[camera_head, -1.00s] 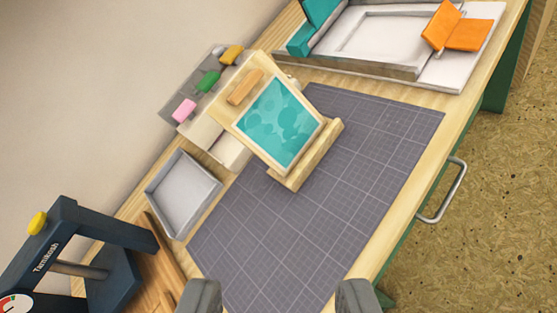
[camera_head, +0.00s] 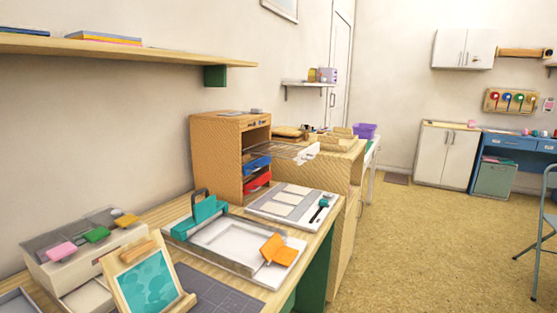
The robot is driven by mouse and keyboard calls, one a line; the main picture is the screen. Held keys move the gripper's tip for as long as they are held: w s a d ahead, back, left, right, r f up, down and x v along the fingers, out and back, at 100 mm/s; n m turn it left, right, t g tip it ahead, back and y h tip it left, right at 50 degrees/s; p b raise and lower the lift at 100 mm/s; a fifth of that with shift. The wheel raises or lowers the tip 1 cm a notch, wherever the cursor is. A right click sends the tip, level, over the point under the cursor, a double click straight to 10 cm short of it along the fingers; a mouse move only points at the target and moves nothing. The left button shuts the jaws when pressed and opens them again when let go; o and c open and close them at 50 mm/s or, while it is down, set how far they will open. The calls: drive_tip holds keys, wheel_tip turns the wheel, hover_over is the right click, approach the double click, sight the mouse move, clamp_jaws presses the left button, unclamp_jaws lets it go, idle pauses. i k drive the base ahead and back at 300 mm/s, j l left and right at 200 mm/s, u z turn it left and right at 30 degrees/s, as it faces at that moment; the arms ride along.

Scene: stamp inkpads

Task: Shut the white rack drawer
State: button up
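A wooden rack (camera_head: 218,155) stands on the bench in the middle of the view, against the wall. Its white drawer (camera_head: 306,153) sticks far out to the right from the upper part of the rack, so it is open. Below it, a blue drawer (camera_head: 257,164) and a red drawer (camera_head: 258,183) show in the rack's front, pulled out much less. My gripper is not in view.
A white-based tray with a teal clamp (camera_head: 204,215) and an orange piece (camera_head: 277,250) lies before the rack. A grey board (camera_head: 265,204) lies below the white drawer. A teal picture (camera_head: 146,285) stands near left. A shelf (camera_head: 120,46) overhangs left.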

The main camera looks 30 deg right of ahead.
sight(308, 154)
drive_tip(key=i+l, duration=0.25)
drive_tip(key=l, duration=0.2)
drive_tip(key=i+l, duration=0.25)
drive_tip(key=l, duration=0.2)
drive_tip(key=i+l, duration=0.25)
drive_tip(key=l, duration=0.2)
drive_tip(key=z, duration=0.05)
